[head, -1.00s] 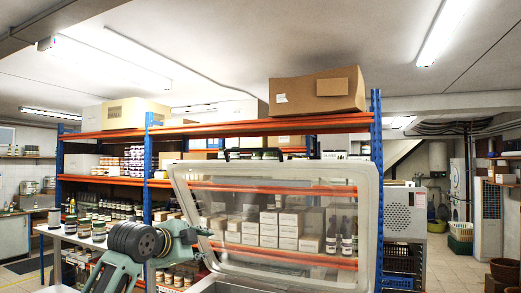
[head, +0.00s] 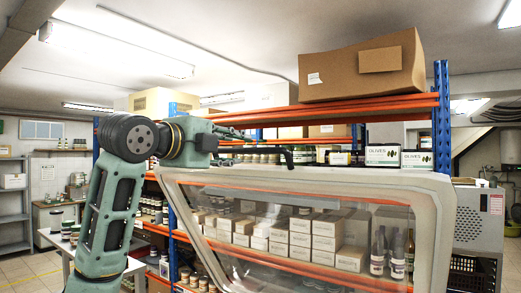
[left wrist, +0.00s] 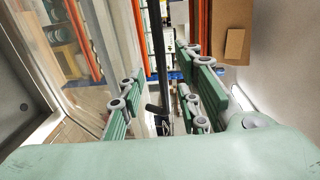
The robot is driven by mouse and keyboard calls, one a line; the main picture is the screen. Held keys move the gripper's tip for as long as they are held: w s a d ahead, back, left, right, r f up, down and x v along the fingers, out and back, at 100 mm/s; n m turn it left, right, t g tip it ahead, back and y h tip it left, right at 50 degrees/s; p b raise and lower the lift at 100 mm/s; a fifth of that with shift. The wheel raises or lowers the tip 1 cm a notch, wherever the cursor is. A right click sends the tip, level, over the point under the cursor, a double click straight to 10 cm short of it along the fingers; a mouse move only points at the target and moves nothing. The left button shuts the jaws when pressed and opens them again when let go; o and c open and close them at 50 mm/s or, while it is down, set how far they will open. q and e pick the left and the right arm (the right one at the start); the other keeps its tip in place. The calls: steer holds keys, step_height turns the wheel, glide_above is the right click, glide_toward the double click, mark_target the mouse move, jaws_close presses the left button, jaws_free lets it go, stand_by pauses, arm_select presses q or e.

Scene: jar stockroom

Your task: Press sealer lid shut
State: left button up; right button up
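The sealer lid (head: 437,215) is a pale frame around a clear window, raised and tilted up in the head view. Its black handle (head: 288,157) runs along the top edge. My left gripper (head: 238,136) is at the top edge of the lid, by the handle. In the left wrist view my left gripper (left wrist: 155,78) has its green-padded fingers spread apart, with the dark handle bar (left wrist: 158,60) showing between them. I cannot tell whether a finger touches it. The lid's clear window (left wrist: 60,50) is at the left there. The sealer's body is hidden below. My right gripper is not in view.
Behind the lid stands a blue-and-orange shelf rack (head: 440,110) with white boxes, jars and bottles. A large cardboard box (head: 345,75) sits on its top. A grey appliance (head: 478,215) stands at the right. A table with jars (head: 55,222) is at the left.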

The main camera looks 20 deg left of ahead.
mark_target(247, 151)
arm_select(q)
steer(key=w, duration=0.1)
steer(key=w+p, duration=0.2)
steer(key=shift+w+d+r, duration=0.1)
steer(key=shift+w+d, duration=0.05)
steer(key=shift+d, duration=0.15)
steer(key=w, duration=0.1)
steer(key=w+p, duration=0.1)
steer(key=w, duration=0.1)
steer(key=shift+w+d+f+p, duration=0.2)
steer(key=shift+d+f+p, duration=0.05)
steer(key=shift+p, duration=0.1)
steer(key=shift+w+f, duration=0.15)
steer(key=shift+w, duration=0.2)
steer(key=shift+s, duration=0.1)
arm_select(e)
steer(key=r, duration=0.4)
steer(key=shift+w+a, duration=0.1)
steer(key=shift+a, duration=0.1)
arm_select(q)
steer(key=c, duration=0.3)
jaws_close()
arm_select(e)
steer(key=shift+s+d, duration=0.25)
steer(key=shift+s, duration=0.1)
